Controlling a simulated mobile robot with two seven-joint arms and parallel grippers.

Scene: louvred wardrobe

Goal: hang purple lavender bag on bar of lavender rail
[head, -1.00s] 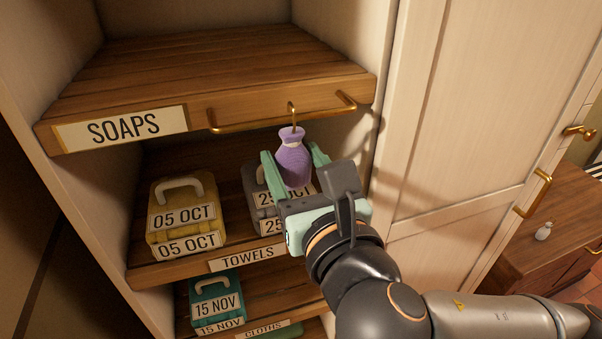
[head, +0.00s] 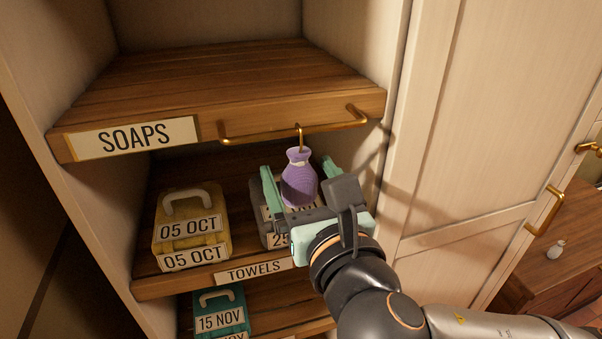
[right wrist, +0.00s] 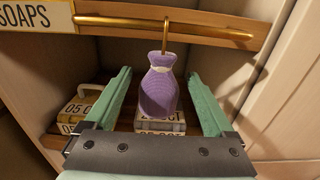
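The purple lavender bag (head: 299,180) has a pale tie at its neck and a brass hook on top. It hangs upright by that hook from the brass bar of the lavender rail (head: 245,138) under the SOAPS shelf's front edge. My right gripper (head: 298,175) is open, one green finger on each side of the bag. In the right wrist view the bag (right wrist: 158,88) sits between the spread fingers with clear gaps on both sides. The hook lies over the bar (right wrist: 215,33) there. My left gripper is not in view.
Behind the bag, a grey dated box (head: 270,232) stands on the TOWELS shelf beside a yellow box (head: 190,228). A teal box (head: 220,312) is on the shelf below. The SOAPS shelf (head: 220,80) is bare. A pale door panel (head: 470,130) stands close on the right.

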